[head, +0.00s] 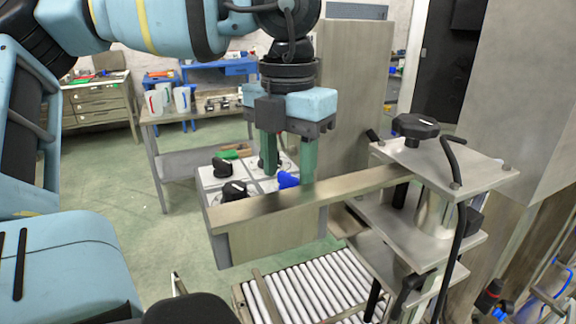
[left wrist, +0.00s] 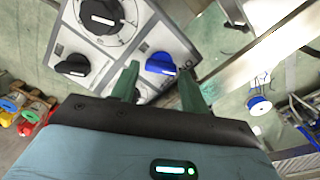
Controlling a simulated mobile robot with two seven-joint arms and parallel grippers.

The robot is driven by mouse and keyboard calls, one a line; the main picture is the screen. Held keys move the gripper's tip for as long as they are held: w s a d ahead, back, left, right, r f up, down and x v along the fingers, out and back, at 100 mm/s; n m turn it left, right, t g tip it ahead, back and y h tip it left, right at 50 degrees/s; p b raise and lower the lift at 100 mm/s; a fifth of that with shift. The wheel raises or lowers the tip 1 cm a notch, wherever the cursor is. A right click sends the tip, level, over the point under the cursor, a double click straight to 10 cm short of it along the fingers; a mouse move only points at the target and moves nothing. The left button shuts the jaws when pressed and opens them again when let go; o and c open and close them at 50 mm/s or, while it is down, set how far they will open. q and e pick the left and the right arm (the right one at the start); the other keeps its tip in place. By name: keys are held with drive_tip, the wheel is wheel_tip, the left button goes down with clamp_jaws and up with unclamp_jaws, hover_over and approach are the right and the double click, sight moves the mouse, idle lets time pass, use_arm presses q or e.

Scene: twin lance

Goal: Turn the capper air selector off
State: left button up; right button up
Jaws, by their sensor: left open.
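A pale control panel (head: 209,180) carries a blue selector knob (head: 288,180) and several black knobs. The blue knob (left wrist: 160,63) has a white pointer mark; I cannot read the labels well enough to say which knob is the capper air selector. My left gripper (head: 288,170) points down over the panel, open, with its green fingers on either side of the blue knob. In the left wrist view the fingertips (left wrist: 158,74) are apart, with the blue knob seen between them. Whether they touch it is unclear. My right gripper is out of view.
A metal bar (head: 315,195) runs along the panel's near edge towards a steel plate frame with a black knob (head: 415,126) on top. A roller conveyor (head: 310,290) lies below. A tall steel column (head: 355,90) stands behind the gripper.

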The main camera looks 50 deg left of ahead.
use_arm(q)
drive_tip(key=shift+f, duration=0.35)
drive_tip(key=c, duration=0.7)
drive_tip(key=m+b, duration=0.1)
drive_tip(key=m, duration=0.5)
drive_tip(key=shift+a, duration=0.1)
drive_tip(key=m, duration=0.6)
drive_tip(key=shift+w+a, duration=0.1)
idle(0.4)
